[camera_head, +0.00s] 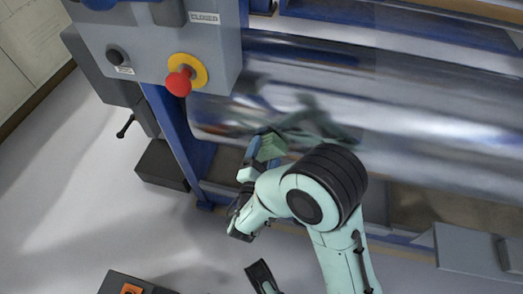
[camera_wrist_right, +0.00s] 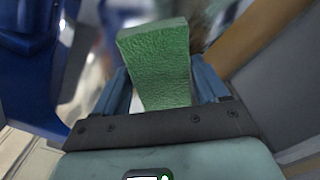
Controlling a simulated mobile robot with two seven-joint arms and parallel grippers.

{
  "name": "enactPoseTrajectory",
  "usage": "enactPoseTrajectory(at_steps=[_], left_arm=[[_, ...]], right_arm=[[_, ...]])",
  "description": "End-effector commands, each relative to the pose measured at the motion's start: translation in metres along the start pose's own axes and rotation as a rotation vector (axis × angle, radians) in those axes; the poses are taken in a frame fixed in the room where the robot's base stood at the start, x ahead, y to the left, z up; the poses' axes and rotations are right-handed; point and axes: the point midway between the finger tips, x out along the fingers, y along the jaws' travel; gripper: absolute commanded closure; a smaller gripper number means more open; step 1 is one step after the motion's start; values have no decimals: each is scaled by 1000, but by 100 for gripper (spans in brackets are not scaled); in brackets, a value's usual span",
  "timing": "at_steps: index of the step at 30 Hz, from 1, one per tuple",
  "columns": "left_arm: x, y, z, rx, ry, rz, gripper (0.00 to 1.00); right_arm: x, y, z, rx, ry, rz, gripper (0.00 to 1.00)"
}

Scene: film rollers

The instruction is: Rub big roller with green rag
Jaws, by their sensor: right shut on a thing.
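The green rag (camera_head: 271,148) is a folded, textured block held in my right gripper (camera_head: 262,152). In the right wrist view the rag (camera_wrist_right: 160,70) stands out between the two blue fingers, which are shut on it. The big roller (camera_head: 420,110) is a wide, shiny metal cylinder running across the machine. The rag is at the roller's lower edge near its left end; I cannot tell whether they touch. Reflections of the arm show on the roller.
A grey control box (camera_head: 150,40) with a red stop button (camera_head: 178,82) stands above the roller's left end. A blue frame post (camera_head: 180,135) and a dark box (camera_head: 162,165) are left of my gripper. A grey plate (camera_head: 467,252) is at lower right. Floor at left is mostly clear.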

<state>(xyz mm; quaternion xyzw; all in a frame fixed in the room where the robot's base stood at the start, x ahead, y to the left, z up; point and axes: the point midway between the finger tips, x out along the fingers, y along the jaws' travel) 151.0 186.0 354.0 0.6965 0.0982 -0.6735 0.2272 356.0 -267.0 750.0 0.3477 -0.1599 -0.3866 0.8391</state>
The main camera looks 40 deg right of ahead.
Motion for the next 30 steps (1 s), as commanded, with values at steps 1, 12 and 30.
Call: enactPoseTrajectory(at_steps=[1,12,30], left_arm=[[-1,0,0,0,0,0,100],[-7,1,0,0,2,1,100],[-28,5,1,1,7,4,100]], right_arm=[[1,-2,3,-1,-2,-2,51],[3,-22,23,-1,-3,-2,51],[1,-47,49,-1,-4,-2,51]])
